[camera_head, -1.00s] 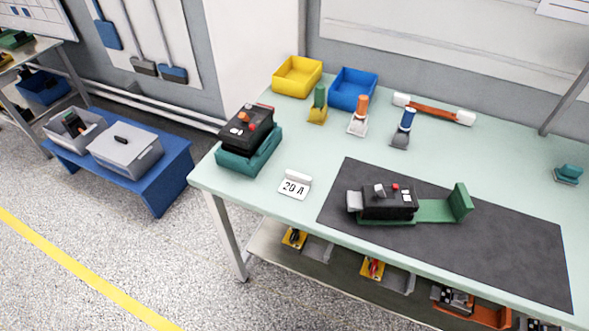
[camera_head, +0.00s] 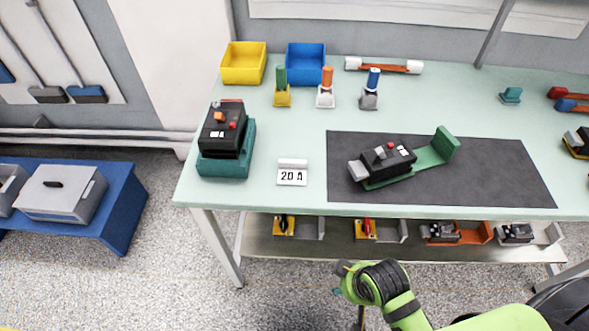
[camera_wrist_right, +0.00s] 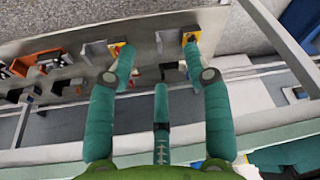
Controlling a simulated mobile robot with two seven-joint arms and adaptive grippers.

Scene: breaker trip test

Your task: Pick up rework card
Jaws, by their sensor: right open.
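No card marked as a rework card can be made out. The only card-like thing I see is a small white stand-up card reading "20 A" (camera_head: 292,177), on the pale green bench (camera_head: 300,120) left of the dark mat. My right gripper (camera_wrist_right: 158,62) shows in the right wrist view with its teal fingers spread and nothing between them. In the head view my green right arm comes in from the bottom right, below the bench's front edge and apart from the card. My left gripper is out of view.
A black breaker device (camera_head: 385,160) sits on the dark mat (camera_head: 480,178). Another (camera_head: 222,132) stands in a teal holder at left. Yellow (camera_head: 243,65) and blue (camera_head: 306,66) bins stand at the back. A lower shelf (camera_head: 340,246) holds several parts. The bench around the white card is clear.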

